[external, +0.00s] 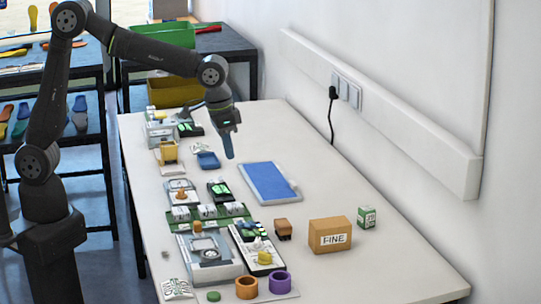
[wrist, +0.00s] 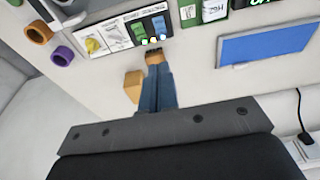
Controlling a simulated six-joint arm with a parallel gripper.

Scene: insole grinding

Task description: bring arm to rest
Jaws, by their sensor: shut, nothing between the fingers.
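My gripper (external: 229,147) hangs below my wrist above the middle of the table, with its blue fingers together and pointing down. In the wrist view the shut fingers (wrist: 155,80) show against the table with nothing held between them. My arm reaches from the left over the table (external: 330,225). The fingers look to be above the surface, left of and behind the blue pad (external: 270,183); the exact height cannot be told.
A box marked FINE (external: 329,235), a small brown block (external: 283,229) and a green-white box (external: 366,217) stand at the right. Devices (external: 208,255) crowd the left edge. Orange (external: 246,287) and purple (external: 280,283) rings sit at the front. The table's right side is mostly clear.

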